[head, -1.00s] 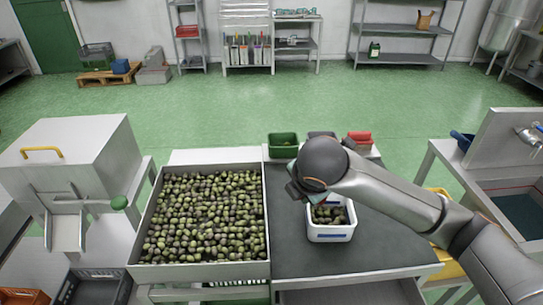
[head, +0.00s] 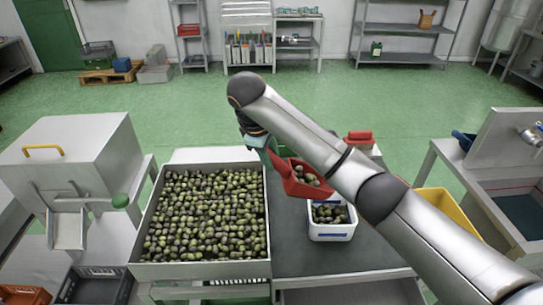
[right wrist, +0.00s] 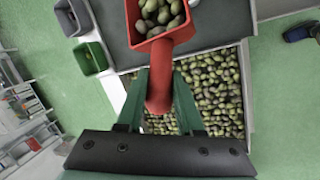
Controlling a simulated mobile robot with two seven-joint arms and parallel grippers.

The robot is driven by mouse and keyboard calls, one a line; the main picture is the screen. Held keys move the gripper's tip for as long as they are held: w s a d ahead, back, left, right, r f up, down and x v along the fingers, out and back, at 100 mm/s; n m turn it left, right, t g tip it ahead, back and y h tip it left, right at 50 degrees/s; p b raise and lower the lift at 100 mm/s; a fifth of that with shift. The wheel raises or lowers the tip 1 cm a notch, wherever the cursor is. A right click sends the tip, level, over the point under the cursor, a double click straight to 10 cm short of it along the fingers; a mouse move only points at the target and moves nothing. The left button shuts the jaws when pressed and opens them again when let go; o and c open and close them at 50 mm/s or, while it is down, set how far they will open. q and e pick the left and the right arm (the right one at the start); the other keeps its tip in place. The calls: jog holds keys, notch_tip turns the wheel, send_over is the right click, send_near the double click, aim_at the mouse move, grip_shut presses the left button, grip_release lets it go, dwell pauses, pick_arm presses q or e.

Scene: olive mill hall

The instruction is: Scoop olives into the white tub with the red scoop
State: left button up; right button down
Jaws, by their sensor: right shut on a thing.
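My right gripper (head: 266,148) is shut on the handle of the red scoop (head: 286,182). The scoop holds several olives and hangs above the worktop, between the olive tray and the tub. In the right wrist view the scoop's handle (right wrist: 160,88) lies between the gripper's fingers (right wrist: 160,95), with olives in its bowl. The white tub (head: 332,232) stands on the dark worktop just right of and below the scoop, with olives inside; my arm and the scoop hide part of its back. The steel tray (head: 200,271) is full of olives. My left gripper is not in view.
A green bin (right wrist: 88,58) and a grey bin (right wrist: 71,17) show in the right wrist view. A red item (head: 360,135) stands behind the tub. A yellow container (head: 446,212) is to the right, partly behind my arm. The dark worktop (head: 300,262) is clear in front.

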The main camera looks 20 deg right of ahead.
jog(key=shift+f, duration=1.9)
jog(key=shift+s+d+r+t+y, duration=0.15)
jog(key=shift+d+r+y, duration=0.6)
jog(key=shift+d+r, duration=0.2)
jog(key=shift+s+d+r+t+y, duration=0.15)
jog(key=shift+d+r+y, duration=0.65)
jog(key=shift+r, duration=0.1)
jog(key=s+d+m+t+y+b, duration=0.1)
jog(key=s+d+y+b, duration=0.1)
jog(key=d+y, duration=0.4)
jog(key=s+d+m+t+y+b, duration=0.1)
jog(key=d+y+b, duration=0.3)
jog(key=d, duration=1.2)
jog(key=s+t+y, duration=0.1)
jog(key=y, duration=0.1)
jog(key=shift+m+y, duration=0.3)
jog(key=shift+y, duration=0.05)
jog(key=shift+d+r, duration=0.1)
jog(key=shift+d, duration=0.05)
